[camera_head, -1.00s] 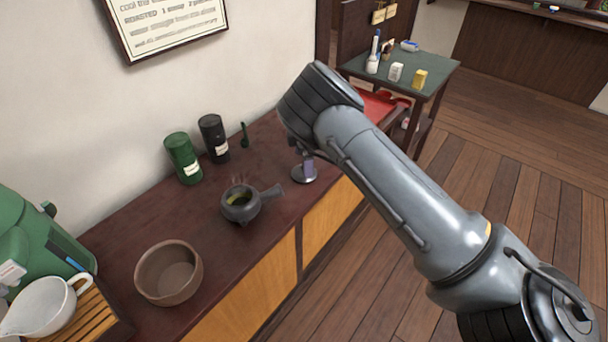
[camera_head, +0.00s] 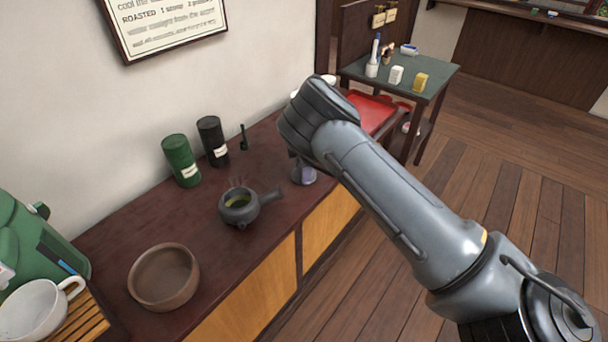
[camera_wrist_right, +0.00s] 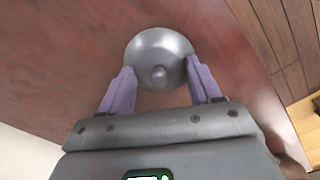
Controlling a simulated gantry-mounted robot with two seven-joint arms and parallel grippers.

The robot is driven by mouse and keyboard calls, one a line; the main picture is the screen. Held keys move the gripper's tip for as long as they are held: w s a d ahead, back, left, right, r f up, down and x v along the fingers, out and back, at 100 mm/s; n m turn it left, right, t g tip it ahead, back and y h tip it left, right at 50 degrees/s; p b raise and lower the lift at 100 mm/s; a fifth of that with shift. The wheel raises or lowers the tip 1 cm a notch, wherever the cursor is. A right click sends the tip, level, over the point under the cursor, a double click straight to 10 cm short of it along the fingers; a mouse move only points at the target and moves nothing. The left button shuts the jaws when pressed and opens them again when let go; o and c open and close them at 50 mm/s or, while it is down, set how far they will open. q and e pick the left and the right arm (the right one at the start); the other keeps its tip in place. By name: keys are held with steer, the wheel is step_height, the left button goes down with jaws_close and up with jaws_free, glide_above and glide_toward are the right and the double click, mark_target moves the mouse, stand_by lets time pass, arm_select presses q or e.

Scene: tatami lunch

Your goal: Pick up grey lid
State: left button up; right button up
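The grey lid (camera_wrist_right: 158,47), round with a small knob on top, lies on the dark red-brown counter, filling the space ahead of my right gripper in the right wrist view. In the head view only part of the lid (camera_head: 304,179) shows below my right forearm. My right gripper (camera_wrist_right: 159,66) is open above the lid, its purple fingers to either side of the knob and apart from it. In the head view the right gripper (camera_head: 297,166) is mostly hidden by my arm. My left gripper is not in view.
A dark teapot (camera_head: 239,212) with green contents and a side handle stands left of the lid. Green (camera_head: 181,160) and black (camera_head: 213,141) canisters stand by the wall. A brown bowl (camera_head: 163,278) is at the front left. A red tray (camera_head: 371,113) lies behind my arm.

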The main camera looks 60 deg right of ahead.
steer(key=shift+s+f, duration=0.1)
steer(key=shift+f, duration=0.25)
steer(key=shift+c, duration=0.2)
